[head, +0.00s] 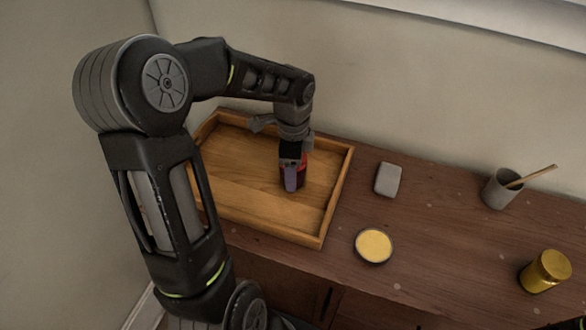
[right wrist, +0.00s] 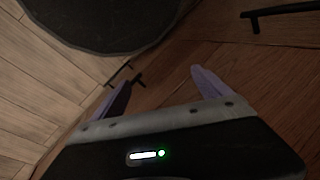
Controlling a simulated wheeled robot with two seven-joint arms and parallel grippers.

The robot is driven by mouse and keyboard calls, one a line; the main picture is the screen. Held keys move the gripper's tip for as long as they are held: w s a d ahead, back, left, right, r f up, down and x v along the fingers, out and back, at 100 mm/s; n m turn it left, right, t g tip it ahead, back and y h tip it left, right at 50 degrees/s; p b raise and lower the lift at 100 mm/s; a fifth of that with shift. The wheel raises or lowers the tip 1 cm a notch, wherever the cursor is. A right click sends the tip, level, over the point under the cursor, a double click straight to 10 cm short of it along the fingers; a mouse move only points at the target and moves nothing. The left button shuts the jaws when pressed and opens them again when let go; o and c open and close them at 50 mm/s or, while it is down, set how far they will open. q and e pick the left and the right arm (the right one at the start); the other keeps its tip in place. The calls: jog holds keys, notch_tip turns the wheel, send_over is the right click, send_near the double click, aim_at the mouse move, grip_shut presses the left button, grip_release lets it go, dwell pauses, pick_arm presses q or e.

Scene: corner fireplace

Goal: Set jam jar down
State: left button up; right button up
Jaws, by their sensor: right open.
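The jam jar (head: 305,172) is a small red jar in the right half of the wooden tray (head: 272,232), partly hidden by my left gripper. My left gripper (head: 292,180) points down with its fingers at the jar and appears shut on it. The jar looks upright. I cannot tell whether its base touches the tray floor.
Right of the tray on the wooden cabinet top (head: 440,235) are a grey block (head: 388,179), a bowl of yellow contents (head: 374,246), a grey cup (head: 500,189) with a wooden stick, and a gold-yellow jar (head: 545,271). A wall stands behind. Dark handles (right wrist: 290,10) show in the right wrist view.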

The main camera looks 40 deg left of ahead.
pick_arm(q)
jog(key=shift+f, duration=0.15)
jog(key=shift+f, duration=0.2)
jog(key=o, duration=1.8)
jog(key=shift+o, duration=0.2)
notch_tip(320, 180, up, 12)
jog(key=shift+r, duration=0.2)
